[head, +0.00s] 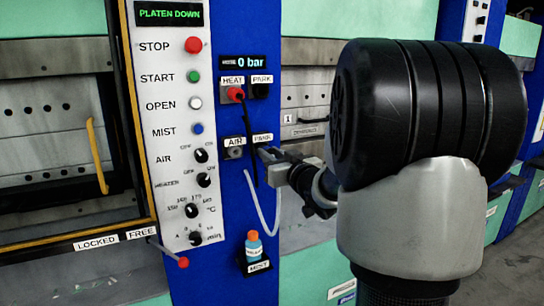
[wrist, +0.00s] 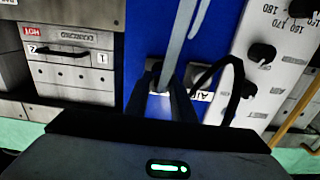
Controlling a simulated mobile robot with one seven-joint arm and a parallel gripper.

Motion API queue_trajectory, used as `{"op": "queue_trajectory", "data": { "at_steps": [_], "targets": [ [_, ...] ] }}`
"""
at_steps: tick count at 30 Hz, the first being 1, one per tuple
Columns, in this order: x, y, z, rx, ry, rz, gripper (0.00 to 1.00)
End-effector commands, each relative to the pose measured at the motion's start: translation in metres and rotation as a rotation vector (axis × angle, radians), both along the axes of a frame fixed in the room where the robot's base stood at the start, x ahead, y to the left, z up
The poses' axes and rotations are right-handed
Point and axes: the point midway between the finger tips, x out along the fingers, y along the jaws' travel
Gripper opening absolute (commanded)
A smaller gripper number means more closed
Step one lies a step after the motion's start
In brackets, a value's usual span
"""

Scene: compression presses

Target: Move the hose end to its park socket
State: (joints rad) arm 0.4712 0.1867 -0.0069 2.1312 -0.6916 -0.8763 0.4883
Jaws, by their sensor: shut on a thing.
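My gripper (head: 266,155) is shut on the hose end, in front of the blue column just below the lower PARK label (head: 262,138). In the wrist view the pale hose (wrist: 178,42) runs to between the fingers (wrist: 164,84); the fingers hide the hose end itself. In the head view the hose (head: 262,212) hangs in a loop below the gripper. The AIR socket (head: 234,153), left of the gripper, shows no hose in it. The gripper covers the lower park socket, so I cannot tell whether the hose end touches or sits in it.
A red plug (head: 235,94) with a black cable (head: 246,135) sits at HEAT; the cable hangs close to my gripper. The upper PARK socket (head: 260,91) is beside it. A bottle (head: 253,245) stands in a MIST holder below. The display (head: 245,62) reads 0 bar.

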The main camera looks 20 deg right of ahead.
Motion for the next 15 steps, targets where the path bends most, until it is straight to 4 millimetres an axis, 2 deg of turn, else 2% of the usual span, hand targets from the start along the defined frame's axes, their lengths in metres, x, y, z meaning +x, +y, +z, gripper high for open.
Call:
{"op": "queue_trajectory", "data": {
  "at_steps": [8, 9, 12, 15],
  "targets": [
    [0.0071, 0.0006, 0.0009, 0.000, -0.002, 0.001, 0.00],
    [0.0072, 0.0005, 0.0012, 0.000, -0.002, 0.000, 0.26],
    [0.0069, 0.0005, 0.0010, 0.000, -0.002, 0.000, 0.43],
    [0.0068, 0.0004, 0.0008, 0.000, -0.002, 0.000, 0.44]
  ]
}}
